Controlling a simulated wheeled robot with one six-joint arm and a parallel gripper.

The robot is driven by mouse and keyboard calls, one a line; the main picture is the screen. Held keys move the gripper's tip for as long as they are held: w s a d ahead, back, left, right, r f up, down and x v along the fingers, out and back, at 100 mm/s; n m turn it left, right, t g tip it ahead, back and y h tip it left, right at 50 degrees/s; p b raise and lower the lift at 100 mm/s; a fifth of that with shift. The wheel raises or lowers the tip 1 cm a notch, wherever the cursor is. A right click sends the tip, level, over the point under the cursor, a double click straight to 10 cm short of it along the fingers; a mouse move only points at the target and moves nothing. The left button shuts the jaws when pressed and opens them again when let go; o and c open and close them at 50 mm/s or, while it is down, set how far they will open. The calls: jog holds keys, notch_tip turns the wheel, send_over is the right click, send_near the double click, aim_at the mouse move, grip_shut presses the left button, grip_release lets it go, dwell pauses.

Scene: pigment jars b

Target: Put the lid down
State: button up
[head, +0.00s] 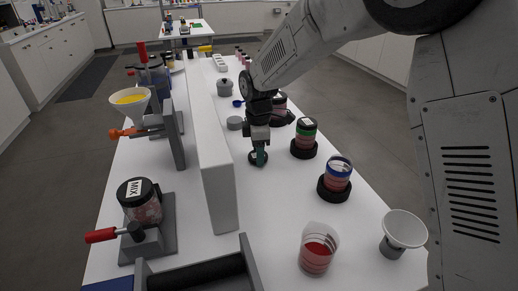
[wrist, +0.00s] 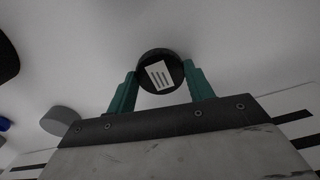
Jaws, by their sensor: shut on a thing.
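My gripper (head: 259,157) is over the white worktop, right of the long white divider. In the wrist view its teal fingers (wrist: 160,85) are shut on a small round black lid (wrist: 147,59) with a white striped label on top. In the head view the fingers mostly hide the lid. It looks close to the worktop; I cannot tell whether it touches. A jar with a green band (head: 306,133) and a jar with a blue band (head: 339,168) stand upright in black rings to the right. A darker jar (head: 281,103) is partly hidden behind my arm.
A white divider (head: 213,165) runs left of my gripper. A grey disc (head: 234,123) and grey pot (head: 225,88) stand behind. A beaker of red pigment (head: 316,252) and a white bowl on a stand (head: 404,225) are in front. A clamped MIX jar (head: 142,208) is left.

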jog(key=o, duration=1.3)
jog(key=shift+f, duration=0.1)
jog(key=shift+c, duration=0.2)
notch_tip(320, 180, up, 13)
jog(key=s+d+r+m, duration=0.4)
jog(key=s+d, duration=0.3)
jog(key=d, duration=0.1)
jog(key=s+d+r+m, duration=0.4)
jog(key=s+d+m, duration=0.1)
jog(key=s+d, duration=0.3)
jog(key=s+d+f+m, duration=0.1)
jog(key=s+d+m, duration=0.2)
jog(key=s, duration=0.3)
jog(key=s+d+f+m, duration=0.2)
jog(key=s+d+m, duration=0.1)
jog(key=s, duration=0.4)
jog(key=s+d+f+m+t, duration=0.1)
jog(key=s+d+m, duration=0.2)
jog(key=s, duration=0.4)
jog(key=shift+d+f+m, duration=0.2)
jog(key=shift+f+m, duration=0.15)
jog(key=shift+m, duration=0.35)
